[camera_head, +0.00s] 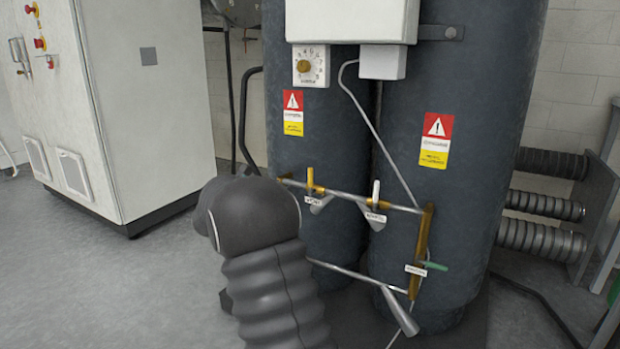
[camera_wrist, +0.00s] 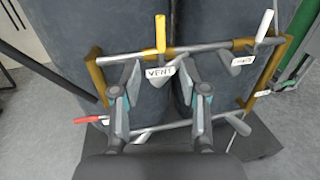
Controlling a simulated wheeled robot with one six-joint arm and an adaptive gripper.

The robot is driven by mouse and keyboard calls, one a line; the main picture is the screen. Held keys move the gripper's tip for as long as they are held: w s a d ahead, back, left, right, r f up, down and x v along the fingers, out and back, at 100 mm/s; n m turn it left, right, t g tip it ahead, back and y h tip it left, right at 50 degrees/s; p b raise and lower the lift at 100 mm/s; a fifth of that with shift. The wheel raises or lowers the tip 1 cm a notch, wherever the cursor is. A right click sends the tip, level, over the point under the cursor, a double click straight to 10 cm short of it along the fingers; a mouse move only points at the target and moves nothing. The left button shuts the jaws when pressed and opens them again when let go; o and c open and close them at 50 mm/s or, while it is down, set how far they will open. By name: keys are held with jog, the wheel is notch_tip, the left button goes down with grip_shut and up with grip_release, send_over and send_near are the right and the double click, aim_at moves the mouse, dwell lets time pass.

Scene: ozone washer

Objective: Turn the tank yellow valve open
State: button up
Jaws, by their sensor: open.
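The yellow valve handle (camera_head: 310,178) stands upright on the upper pipe in front of the dark tanks, with a white tag below it. In the wrist view the yellow handle (camera_wrist: 160,33) rises above a tag reading VENT (camera_wrist: 159,72). My gripper (camera_wrist: 163,75) is open and empty, its two fingers spread on either side of the tag, with the handle ahead between them. No contact with the handle shows. In the head view the fingers are hidden behind my dark arm.
A white-handled valve (camera_head: 375,195) sits to the right on the same upper pipe (camera_head: 350,195). A green handle (camera_head: 434,266) is at the lower right. A red handle (camera_wrist: 90,119) shows left of my fingers. A white cabinet (camera_head: 150,110) stands at left, with open floor before it.

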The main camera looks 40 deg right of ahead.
aim_at(311, 191)
jog(key=d, duration=0.4)
jog(key=w+d, duration=0.1)
jog(key=d, duration=0.3)
jog(key=w+d, duration=0.1)
jog(key=d, duration=0.4)
jog(key=shift+w, duration=0.25)
grip_shut()
